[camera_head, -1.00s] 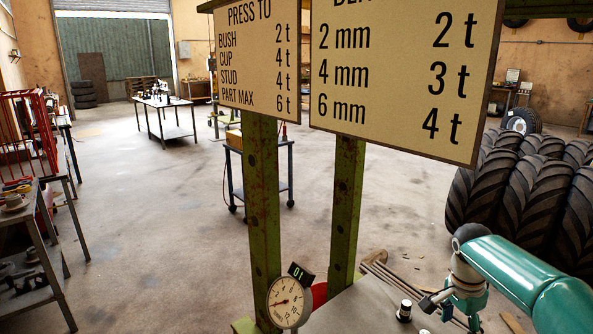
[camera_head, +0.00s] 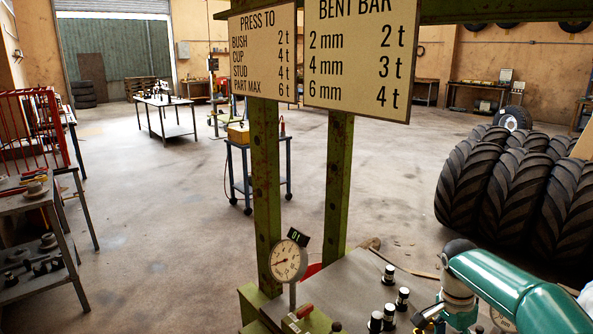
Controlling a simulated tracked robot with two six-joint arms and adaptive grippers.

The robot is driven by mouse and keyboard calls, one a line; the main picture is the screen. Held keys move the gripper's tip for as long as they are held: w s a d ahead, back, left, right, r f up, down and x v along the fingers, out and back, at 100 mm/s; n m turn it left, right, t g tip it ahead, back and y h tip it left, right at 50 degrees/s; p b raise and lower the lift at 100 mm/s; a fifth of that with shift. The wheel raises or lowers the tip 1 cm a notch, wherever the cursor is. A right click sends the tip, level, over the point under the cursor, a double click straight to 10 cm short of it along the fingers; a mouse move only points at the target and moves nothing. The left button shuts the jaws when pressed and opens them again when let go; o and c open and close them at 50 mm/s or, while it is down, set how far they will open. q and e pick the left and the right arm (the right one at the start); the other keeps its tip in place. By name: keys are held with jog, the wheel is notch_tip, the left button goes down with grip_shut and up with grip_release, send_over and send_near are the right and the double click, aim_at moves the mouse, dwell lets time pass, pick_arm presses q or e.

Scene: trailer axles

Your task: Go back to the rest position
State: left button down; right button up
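My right arm comes in from the lower right as a teal link with a dark joint. Its gripper (camera_head: 428,318) shows only in part at the bottom edge, beside the press table, and its fingers cannot be made out clearly. My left gripper is not in view. The green press frame (camera_head: 267,190) stands in the middle, with a round dial gauge (camera_head: 288,261) at its foot. The grey press table (camera_head: 345,285) carries several small black-and-silver cylindrical parts (camera_head: 402,298) close to my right gripper.
Two signs (camera_head: 360,55) hang on the press. Large tyres (camera_head: 500,185) are stacked at the right. A trolley (camera_head: 258,165) stands behind the press, a workbench (camera_head: 165,112) farther back. A shelf (camera_head: 35,235) and red rack stand left. The floor at centre left is clear.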

jog(key=s+a+f, duration=0.2)
jog(key=f, duration=0.2)
jog(key=s+a+f+n+g, duration=0.1)
jog(key=s+f, duration=0.1)
jog(key=f, duration=0.2)
jog(key=s+a+f+g+y+b, duration=0.1)
jog(key=s+a+f, duration=0.1)
jog(key=s+f, duration=0.1)
jog(key=shift+a+f+n, duration=0.2)
jog(key=shift+f, duration=0.25)
jog(key=shift+a+f+n, duration=0.15)
jog(key=shift+f+n, duration=0.05)
jog(key=shift+f, duration=0.25)
jog(key=s+a+f+n+t+y+b, duration=0.1)
jog(key=s+a+f+n+t+y, duration=0.2)
jog(key=s+a+f+n, duration=0.7)
jog(key=s+a+f+y, duration=0.1)
jog(key=s+a+f, duration=0.5)
jog(key=s, duration=0.3)
jog(key=shift+s+f, duration=0.2)
jog(key=shift+s, duration=0.2)
